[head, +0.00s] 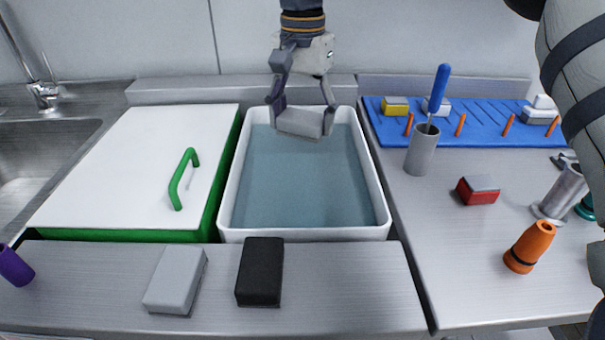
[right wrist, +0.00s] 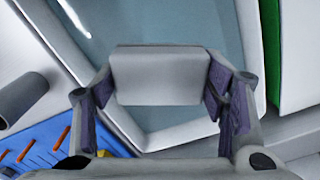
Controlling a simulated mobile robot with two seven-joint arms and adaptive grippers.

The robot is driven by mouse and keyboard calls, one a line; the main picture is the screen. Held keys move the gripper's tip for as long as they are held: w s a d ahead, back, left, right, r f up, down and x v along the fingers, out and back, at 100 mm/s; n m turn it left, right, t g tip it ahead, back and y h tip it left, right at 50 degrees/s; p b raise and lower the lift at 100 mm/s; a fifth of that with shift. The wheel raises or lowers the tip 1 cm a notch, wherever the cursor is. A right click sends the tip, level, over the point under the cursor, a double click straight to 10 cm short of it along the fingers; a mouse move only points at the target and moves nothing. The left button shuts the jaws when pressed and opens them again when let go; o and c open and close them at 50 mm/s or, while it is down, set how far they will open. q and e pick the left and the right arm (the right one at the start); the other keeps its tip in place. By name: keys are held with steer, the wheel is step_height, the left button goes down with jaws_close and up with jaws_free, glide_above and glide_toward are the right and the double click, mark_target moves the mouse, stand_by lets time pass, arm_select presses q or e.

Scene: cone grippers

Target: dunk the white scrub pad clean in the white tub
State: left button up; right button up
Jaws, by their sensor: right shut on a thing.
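The white scrub pad (head: 299,122), pale grey-white and block-shaped, is held level across the fingers of my right gripper (head: 301,112). In the right wrist view the pad (right wrist: 160,76) sits between the two dark-padded fingers of the gripper (right wrist: 162,88), which are shut on its ends. The white tub (head: 228,205) holds blue-grey water (head: 305,180). The pad is over the far end of the tub; whether its underside touches the water cannot be told. The tub rim (right wrist: 180,135) also shows in the right wrist view. My left gripper is not in view.
A white board with green edge and handle (head: 182,180) lies left of the tub. A pale block (head: 175,280) and a black block (head: 260,272) lie in front. Right are a grey cup (head: 422,152) with a blue-handled tool, a blue rack (head: 485,125), a red block (head: 476,196) and an orange cone (head: 530,246).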

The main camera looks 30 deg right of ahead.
mark_target(302, 116)
steer(key=shift+r, duration=0.1)
steer(key=shift+r, duration=1.95)
steer(key=shift+f, duration=0.1)
